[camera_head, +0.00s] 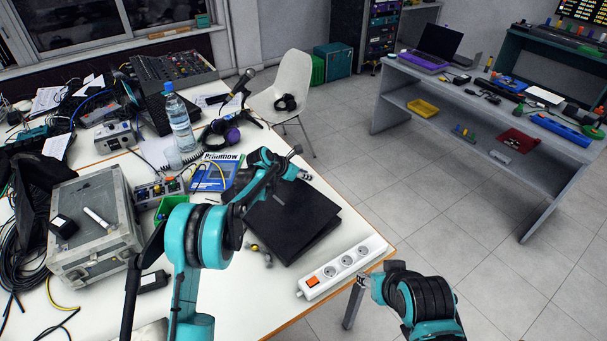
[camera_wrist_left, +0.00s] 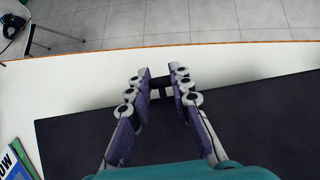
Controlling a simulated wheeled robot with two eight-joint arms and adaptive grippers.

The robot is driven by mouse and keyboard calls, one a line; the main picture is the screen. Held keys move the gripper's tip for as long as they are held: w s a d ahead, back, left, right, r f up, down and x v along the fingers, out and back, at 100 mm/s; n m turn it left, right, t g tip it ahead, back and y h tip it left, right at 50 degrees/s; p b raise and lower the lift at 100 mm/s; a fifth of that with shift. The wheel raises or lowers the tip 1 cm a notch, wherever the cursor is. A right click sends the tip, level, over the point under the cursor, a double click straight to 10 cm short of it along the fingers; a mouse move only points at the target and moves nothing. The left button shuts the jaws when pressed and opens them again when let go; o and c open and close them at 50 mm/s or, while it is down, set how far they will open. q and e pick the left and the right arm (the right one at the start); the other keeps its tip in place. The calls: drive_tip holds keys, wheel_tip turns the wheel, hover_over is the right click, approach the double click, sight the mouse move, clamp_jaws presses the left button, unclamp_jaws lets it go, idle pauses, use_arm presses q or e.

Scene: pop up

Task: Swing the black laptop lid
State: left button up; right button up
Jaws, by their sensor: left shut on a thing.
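The black laptop (camera_head: 308,222) lies on the white table near its right edge, and its lid looks flat or nearly so. In the left wrist view the dark laptop (camera_wrist_left: 262,125) spans the lower part of the picture. My left gripper (camera_head: 302,172) is at the laptop's far edge. In the left wrist view the left gripper's fingers (camera_wrist_left: 160,85) reach over that edge and are shut on the laptop lid; the contact is small and dark. My right gripper (camera_head: 366,283) is beyond the table's front right corner, away from the laptop; its fingers are too unclear to judge.
A white power strip (camera_head: 344,266) lies just right of the laptop. A blue book (camera_head: 214,173), a water bottle (camera_head: 179,122) and a metal case (camera_head: 92,222) stand to the left. A white chair (camera_head: 291,82) is behind the table. Open floor lies to the right.

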use_arm(q)
drive_tip(key=shift+w+d+f+b, duration=0.1)
drive_tip(key=shift+d+f+b, duration=0.1)
drive_tip(key=shift+f, duration=0.3)
drive_tip(key=shift+w+d+f+b, duration=0.1)
drive_tip(key=shift+f+b, duration=0.1)
drive_tip(key=shift+f, duration=0.3)
drive_tip(key=shift+f+b, duration=0.65)
drive_tip(key=shift+f, duration=0.2)
wheel_tip(320, 180, down, 2)
drive_tip(key=shift+w+d+b, duration=0.15)
drive_tip(key=shift+b, duration=0.15)
drive_tip(key=o, duration=1)
drive_tip(key=shift+r, duration=0.1)
drive_tip(key=v, duration=1.2)
